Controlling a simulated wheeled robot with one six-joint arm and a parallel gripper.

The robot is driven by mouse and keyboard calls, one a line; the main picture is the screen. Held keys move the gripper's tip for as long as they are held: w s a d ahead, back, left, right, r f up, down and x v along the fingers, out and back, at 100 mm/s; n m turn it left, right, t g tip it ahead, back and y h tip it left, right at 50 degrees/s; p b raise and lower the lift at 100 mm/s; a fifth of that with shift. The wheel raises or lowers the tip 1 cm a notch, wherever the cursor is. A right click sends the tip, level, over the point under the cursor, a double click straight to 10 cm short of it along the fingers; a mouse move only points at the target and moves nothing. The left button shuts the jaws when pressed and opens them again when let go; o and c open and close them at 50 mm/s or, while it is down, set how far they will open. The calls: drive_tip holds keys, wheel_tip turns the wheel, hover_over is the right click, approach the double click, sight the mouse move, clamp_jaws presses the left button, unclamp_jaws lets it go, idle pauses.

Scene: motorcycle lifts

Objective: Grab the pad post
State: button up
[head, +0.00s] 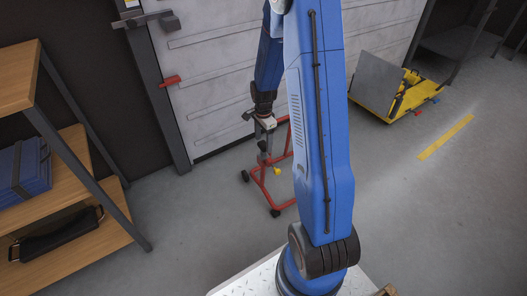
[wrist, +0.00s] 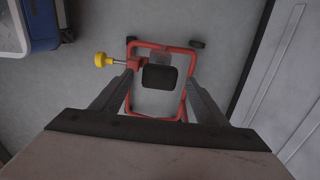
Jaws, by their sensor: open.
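The pad post shows in the wrist view as a dark, rounded square pad (wrist: 160,77) on top of a post, seen from above. It belongs to a red wheeled stand (wrist: 152,43) with a yellow knob (wrist: 100,59) on its left side. My gripper (wrist: 159,84) is open, with one finger on each side of the pad. Gaps show between the pad and both fingers. In the head view my gripper (head: 265,146) points down over the red stand (head: 261,184). There the pad is hard to make out, and my arm hides part of the stand.
A grey slatted door (head: 215,70) stands just behind the stand. A wooden shelf (head: 75,188) with a blue case (head: 25,168) is at left. A yellow cart (head: 398,108) with a grey panel stands at back right. The floor to the right is clear.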

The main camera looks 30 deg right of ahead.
sight(263, 155)
drive_tip(key=shift+f, duration=1.45)
drive_tip(key=c, duration=1.2)
drive_tip(key=shift+r, duration=0.1)
drive_tip(key=shift+c, duration=0.2)
